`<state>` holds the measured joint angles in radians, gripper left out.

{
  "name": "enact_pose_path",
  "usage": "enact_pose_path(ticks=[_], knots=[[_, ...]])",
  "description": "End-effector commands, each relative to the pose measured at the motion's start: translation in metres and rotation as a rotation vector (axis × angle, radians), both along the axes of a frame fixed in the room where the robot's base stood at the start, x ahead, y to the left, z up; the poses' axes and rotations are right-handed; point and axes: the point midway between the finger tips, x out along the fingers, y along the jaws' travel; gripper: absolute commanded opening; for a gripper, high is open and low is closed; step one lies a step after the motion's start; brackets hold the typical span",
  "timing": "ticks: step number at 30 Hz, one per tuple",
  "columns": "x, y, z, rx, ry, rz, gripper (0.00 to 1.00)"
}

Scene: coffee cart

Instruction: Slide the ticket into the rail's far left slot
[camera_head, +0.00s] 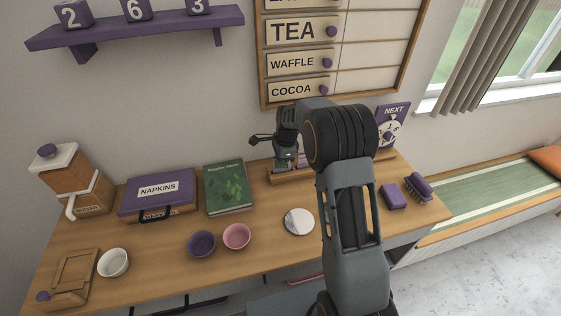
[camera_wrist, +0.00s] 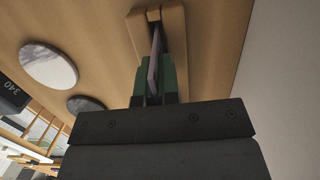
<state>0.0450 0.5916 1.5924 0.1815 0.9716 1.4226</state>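The wooden rail (camera_head: 290,178) stands at the back of the counter, against the wall, partly hidden behind my arm. In the wrist view the rail (camera_wrist: 176,35) shows two long pale bars with a gap between them. My gripper (camera_head: 286,157) is at the rail. In the wrist view its green fingers (camera_wrist: 157,82) are closed on a thin, pale purplish ticket (camera_wrist: 154,58), standing on edge. The ticket's front end reaches in between the bars; I cannot tell how deep it sits or which slot it is in.
A green book (camera_head: 228,188) and a purple napkin box (camera_head: 158,196) stand left of the rail. A purple NEXT sign (camera_head: 393,112) stands right. A round white disc (camera_head: 299,222), purple bowl (camera_head: 202,244) and pink bowl (camera_head: 237,236) are in front. The menu board (camera_head: 350,45) hangs above.

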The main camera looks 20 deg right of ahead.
Motion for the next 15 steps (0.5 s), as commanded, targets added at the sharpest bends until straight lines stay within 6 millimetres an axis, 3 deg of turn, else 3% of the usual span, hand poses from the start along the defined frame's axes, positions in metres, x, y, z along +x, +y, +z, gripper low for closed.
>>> enact_pose_path(ticks=[2, 12, 15], knots=[[0.0000, 0.0000, 0.0001, 0.000, 0.000, 0.000, 0.00], [0.0000, 0.0000, 0.0003, 0.000, 0.000, 0.000, 0.33], [0.0000, 0.0000, 0.0003, 0.000, 0.000, 0.000, 0.33]])
